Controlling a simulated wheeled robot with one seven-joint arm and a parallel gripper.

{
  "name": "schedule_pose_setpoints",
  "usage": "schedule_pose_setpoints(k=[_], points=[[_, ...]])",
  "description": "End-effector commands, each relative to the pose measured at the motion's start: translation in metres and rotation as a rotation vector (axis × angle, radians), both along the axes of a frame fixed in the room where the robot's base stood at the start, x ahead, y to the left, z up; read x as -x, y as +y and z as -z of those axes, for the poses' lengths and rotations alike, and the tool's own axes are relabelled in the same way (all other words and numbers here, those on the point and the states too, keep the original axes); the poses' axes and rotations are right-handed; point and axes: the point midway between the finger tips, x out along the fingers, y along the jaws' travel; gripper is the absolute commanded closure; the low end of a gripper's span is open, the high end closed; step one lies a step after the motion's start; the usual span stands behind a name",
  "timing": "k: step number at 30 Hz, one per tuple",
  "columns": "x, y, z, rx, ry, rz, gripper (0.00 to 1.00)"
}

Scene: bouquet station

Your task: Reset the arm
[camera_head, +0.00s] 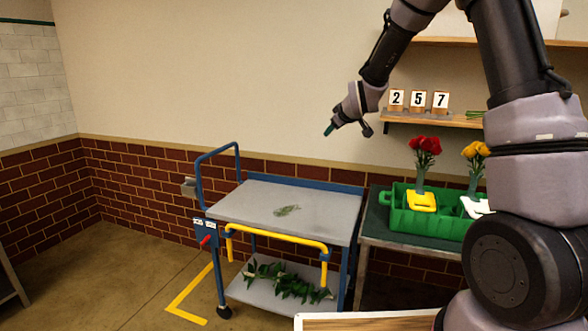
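My arm reaches up from the right side of the head view and bends over at the top. My gripper (331,126) hangs in the air in front of the beige wall, above the trolley and left of the number cards. It points down and to the left, with a small teal patch at its tip. It touches nothing that I can see. The gap between its fingers is too small to make out.
A blue-framed trolley (320,222) carries a small green sprig (287,210) on top and leafy stems (290,282) below. A green crate (434,224) holds red flowers (424,150) and yellow flowers (475,152). A shelf (430,119) bears cards 2, 5, 7.

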Motion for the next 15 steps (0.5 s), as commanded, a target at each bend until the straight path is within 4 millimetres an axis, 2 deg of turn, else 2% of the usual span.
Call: schedule_pose_setpoints(k=[1,6,11,15], points=[[0.017,-0.012,-0.024,-0.035,0.019,0.037,0.43],[0.084,-0.048,-0.076,-0.164,0.126,0.171,0.43],[0.158,-0.075,-0.110,-0.293,0.222,0.304,0.43],[0.228,-0.094,-0.128,-0.411,0.304,0.422,0.43]])
